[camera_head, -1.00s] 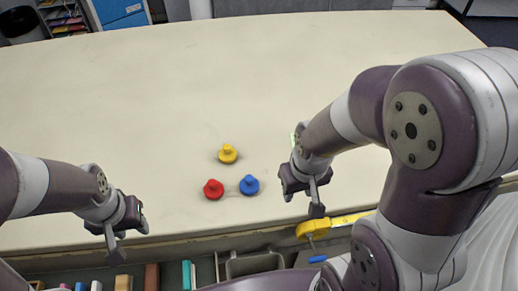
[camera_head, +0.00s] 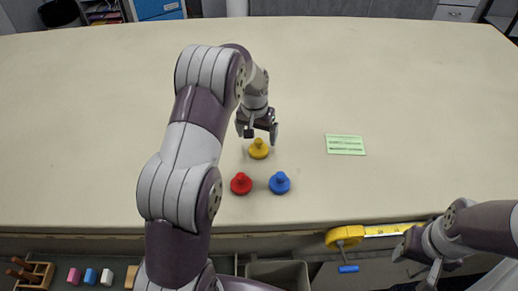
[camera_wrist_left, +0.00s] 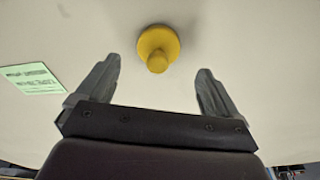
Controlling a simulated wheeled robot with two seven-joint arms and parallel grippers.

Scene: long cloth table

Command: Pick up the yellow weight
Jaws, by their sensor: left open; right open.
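The yellow weight (camera_head: 258,149) stands on the table, a round disc with a knob on top. It also shows in the left wrist view (camera_wrist_left: 158,47), ahead of the fingertips and centred between them. My left gripper (camera_head: 259,137) is open and empty, just behind the yellow weight in the head view. Its two fingers (camera_wrist_left: 158,82) are spread wide in the left wrist view and the weight is not between them. My right gripper (camera_head: 415,265) is open at the lower right, off the table's front edge, partly cut by the frame.
A red weight (camera_head: 241,184) and a blue weight (camera_head: 280,183) stand close in front of the yellow one. A green card (camera_head: 345,145) lies to the right. A yellow tape measure (camera_head: 346,236) is at the front edge. The table (camera_head: 430,100) is otherwise clear.

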